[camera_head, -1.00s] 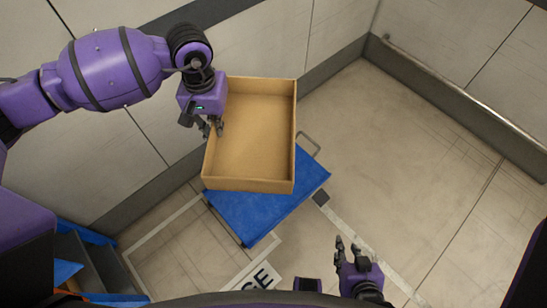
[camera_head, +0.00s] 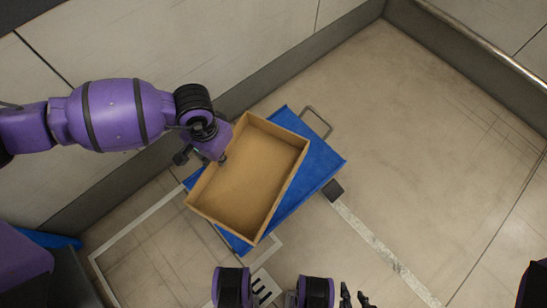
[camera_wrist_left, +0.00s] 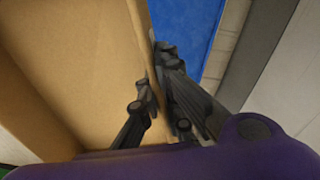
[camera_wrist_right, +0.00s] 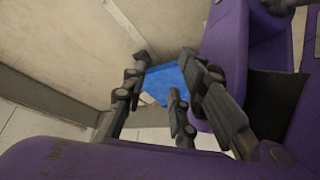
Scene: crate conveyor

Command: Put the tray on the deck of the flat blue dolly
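The tray (camera_head: 247,182) is an empty, open tan box, tilted in the head view over the flat blue dolly (camera_head: 320,162). It covers most of the blue deck; deck shows along its right and upper edges. I cannot tell whether the tray touches the deck. My left gripper (camera_head: 218,159) is at the tray's upper-left wall. In the left wrist view its fingers (camera_wrist_left: 160,105) straddle the wall of the tray (camera_wrist_left: 75,75), with the blue deck (camera_wrist_left: 187,25) beyond. My right gripper (camera_head: 357,297) is at the bottom edge, empty, fingers spread in the right wrist view (camera_wrist_right: 165,85).
The dolly's metal handle (camera_head: 318,120) sticks out at its upper right. A panelled wall (camera_head: 250,45) with a dark base strip runs behind the dolly. Floor (camera_head: 420,150) to the right is clear. A blue-edged item (camera_head: 45,238) stands at lower left.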

